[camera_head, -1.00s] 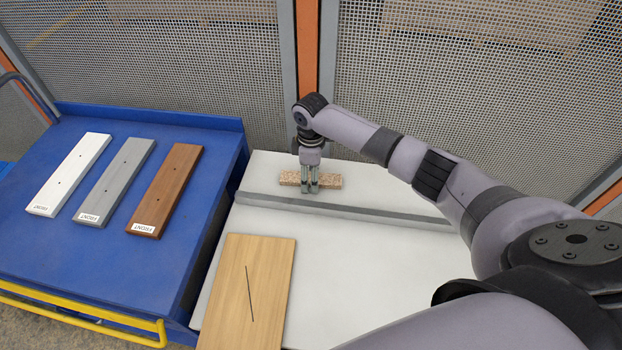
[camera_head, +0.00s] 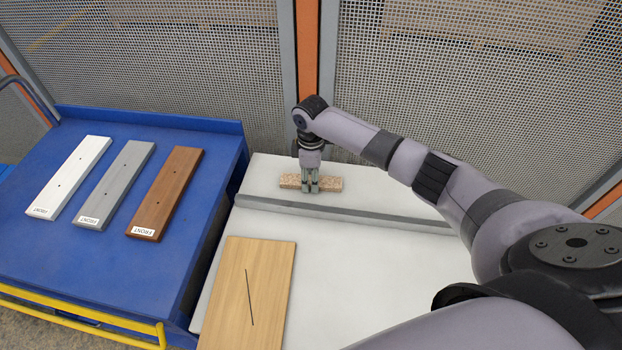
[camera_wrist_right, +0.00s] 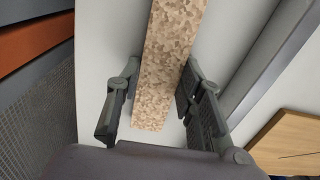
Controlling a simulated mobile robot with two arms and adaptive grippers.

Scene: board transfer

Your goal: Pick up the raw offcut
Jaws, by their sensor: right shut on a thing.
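The raw offcut (camera_head: 331,184) is a short, speckled tan-brown bar. It lies on the white tabletop near the back, behind the grey rail. My right gripper (camera_head: 310,189) points down over its middle and is shut on it. The right wrist view shows the offcut (camera_wrist_right: 172,55) running between the two fingers of the gripper (camera_wrist_right: 158,85), with one finger on each side. The offcut appears to be still at table level. The left gripper is in neither view.
A grey rail (camera_head: 375,217) crosses the white table (camera_head: 350,270) just in front of the offcut. A wooden board (camera_head: 265,290) with a dark line lies nearer. Left, a blue cart (camera_head: 110,240) bears white (camera_head: 68,175), grey (camera_head: 115,184) and brown (camera_head: 167,190) boards. Mesh fencing (camera_head: 450,90) stands behind.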

